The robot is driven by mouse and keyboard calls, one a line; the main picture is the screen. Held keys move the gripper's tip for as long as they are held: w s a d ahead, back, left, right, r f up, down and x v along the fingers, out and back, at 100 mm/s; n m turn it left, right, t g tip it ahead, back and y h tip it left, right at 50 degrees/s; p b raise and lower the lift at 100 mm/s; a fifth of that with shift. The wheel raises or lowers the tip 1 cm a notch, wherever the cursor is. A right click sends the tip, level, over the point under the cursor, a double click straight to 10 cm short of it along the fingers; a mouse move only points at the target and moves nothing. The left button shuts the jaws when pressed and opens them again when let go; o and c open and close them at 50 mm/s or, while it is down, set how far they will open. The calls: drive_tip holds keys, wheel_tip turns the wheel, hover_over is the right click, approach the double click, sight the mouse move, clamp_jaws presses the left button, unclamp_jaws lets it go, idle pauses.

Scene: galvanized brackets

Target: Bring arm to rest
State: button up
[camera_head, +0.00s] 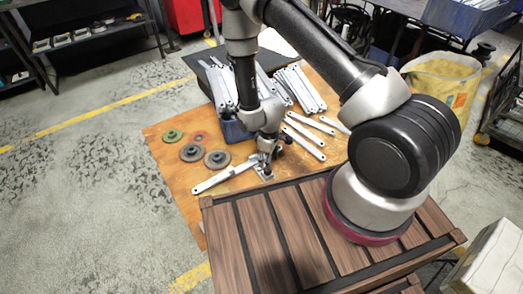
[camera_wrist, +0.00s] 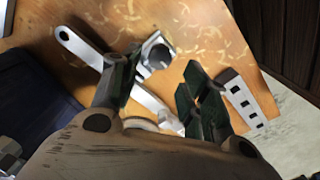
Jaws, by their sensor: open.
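My gripper (camera_head: 265,165) points down, low over the wooden work table (camera_head: 170,185). In the wrist view my gripper (camera_wrist: 160,90) has its two dark fingers apart, with nothing clearly held between them. A long galvanized bracket (camera_head: 224,177) lies on the table beside and partly under the gripper. In the wrist view the bracket (camera_wrist: 80,46) runs beneath the fingers, which hide part of it. A short metal piece (camera_wrist: 157,52) lies near the left fingertip. A plate with square holes (camera_wrist: 246,101) lies by the right finger. Whether the fingers touch any of these I cannot tell.
A dark blue bin (camera_head: 234,132) stands close beside the gripper. Several loose brackets (camera_head: 304,142) and stacked brackets (camera_head: 300,90) lie behind and right. Grinding discs (camera_head: 191,152) lie at the left. Floor on the left is clear.

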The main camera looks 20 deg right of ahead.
drive_tip(key=shift+s+d, duration=0.1)
drive_tip(key=shift+s, duration=0.2)
drive_tip(key=s+d+r+m+g+h, duration=0.1)
drive_tip(key=s+d+r+m+g, duration=0.15)
drive_tip(key=s, duration=0.45)
drive_tip(key=s+d+r+m+g, duration=0.1)
drive_tip(key=d+r+m, duration=0.1)
drive_tip(key=r, duration=1.2)
drive_tip(key=s+d+r+m, duration=0.1)
drive_tip(key=d+r+m, duration=0.15)
drive_tip(key=r, duration=1.05)
drive_tip(key=s+d+r+m+t, duration=0.1)
drive_tip(key=s+d+r+t, duration=0.1)
drive_tip(key=r, duration=0.6)
drive_tip(key=s+d+r+t, duration=0.3)
drive_tip(key=s+r, duration=0.1)
drive_tip(key=r, duration=0.4)
drive_tip(key=s+d+r+m+t+y, duration=0.1)
drive_tip(key=s+d+r+t, duration=0.1)
drive_tip(key=r, duration=0.6)
drive_tip(key=shift+s+d+r+m+t, duration=0.15)
drive_tip(key=shift+s+d+m+t, duration=0.25)
drive_tip(key=shift+s, duration=0.3)
drive_tip(key=shift+a, duration=0.1)
